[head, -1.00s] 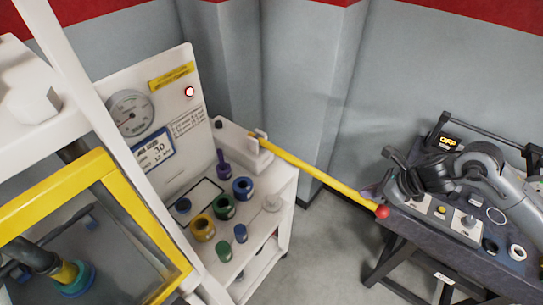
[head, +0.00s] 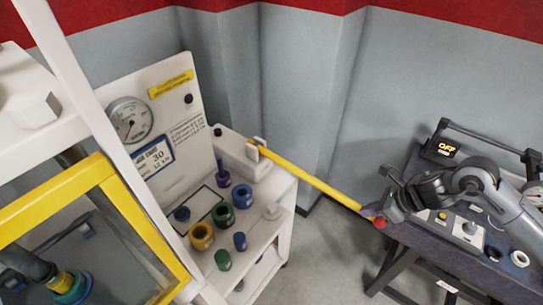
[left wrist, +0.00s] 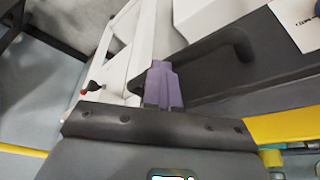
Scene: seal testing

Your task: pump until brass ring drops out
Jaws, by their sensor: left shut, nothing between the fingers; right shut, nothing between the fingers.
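The yellow pump lever (head: 318,186) reaches from the white pump block (head: 243,155) on the cart to a red knob (head: 379,222). My right gripper (head: 371,213) is shut and empty, with its fingertips against or just beside the knob; I cannot tell if they touch. A brass-yellow ring (head: 201,237) stands on the cart among coloured rings. Another yellow ring (head: 65,281) sits on a dark rod inside the yellow-framed cell, above a teal ring; I cannot tell which is the task's ring. My left gripper (left wrist: 163,85) is shut and empty in the left wrist view.
The gauge (head: 129,119) and a dark lamp (head: 189,99) are on the white panel. The cell's yellow frame (head: 120,205) and white post fill the left. A dark bench (head: 410,240) with a control box stands at right. Floor between cart and bench is clear.

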